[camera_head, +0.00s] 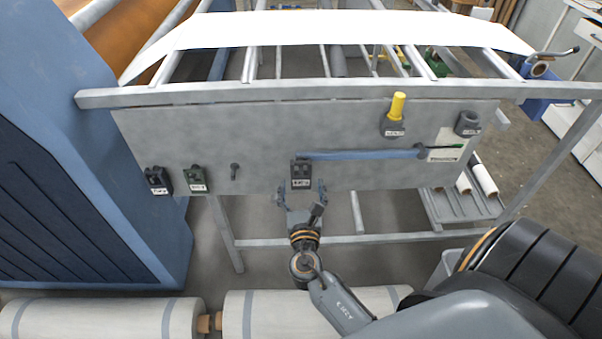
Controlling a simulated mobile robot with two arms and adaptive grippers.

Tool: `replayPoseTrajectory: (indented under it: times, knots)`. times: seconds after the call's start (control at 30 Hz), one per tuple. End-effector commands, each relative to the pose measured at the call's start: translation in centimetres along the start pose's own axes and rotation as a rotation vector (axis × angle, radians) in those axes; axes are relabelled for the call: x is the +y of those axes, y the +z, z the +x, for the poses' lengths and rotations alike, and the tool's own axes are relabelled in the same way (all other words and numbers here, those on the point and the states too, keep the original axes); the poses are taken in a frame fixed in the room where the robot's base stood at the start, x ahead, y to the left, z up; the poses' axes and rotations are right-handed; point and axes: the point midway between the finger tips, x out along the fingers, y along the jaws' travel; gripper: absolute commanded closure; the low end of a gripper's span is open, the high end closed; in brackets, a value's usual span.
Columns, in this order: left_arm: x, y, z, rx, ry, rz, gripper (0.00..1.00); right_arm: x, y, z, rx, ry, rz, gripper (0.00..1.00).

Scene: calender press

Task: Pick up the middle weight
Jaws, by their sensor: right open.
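A grey panel (250,130) carries several small dark blocks with white labels. A third black block (301,174) hangs near the panel's centre, at the left end of a blue bar (360,154). I cannot tell for certain which one is the middle weight. My right gripper (301,195) is open, with its fingers apart just below and to either side of the central block. Contact cannot be made out. My left gripper is not in view.
A yellow-handled part (397,108) and a dark knob (467,123) are at the upper right. A blue machine housing (90,190) stands left; white rolls (100,318) lie in front.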

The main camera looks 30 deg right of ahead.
Motion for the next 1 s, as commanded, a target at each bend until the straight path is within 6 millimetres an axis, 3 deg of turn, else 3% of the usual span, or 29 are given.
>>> replayPoseTrajectory:
  times: [0.17, 0.43, 0.8, 1.0]
  knots:
    - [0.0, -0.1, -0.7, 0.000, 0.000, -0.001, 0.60, 0.0, 0.1, 2.0, -0.001, 0.000, 0.000, 0.23]
    - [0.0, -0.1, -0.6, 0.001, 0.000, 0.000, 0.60, 0.0, 0.0, 2.2, 0.001, 0.001, 0.000, 0.25]
    - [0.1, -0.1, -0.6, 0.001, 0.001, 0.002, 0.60, 0.0, 0.0, 2.2, 0.001, 0.001, 0.000, 1.00]
    - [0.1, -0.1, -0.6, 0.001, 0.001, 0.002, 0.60, 0.0, 0.2, 2.2, -0.003, 0.001, 0.001, 1.00]
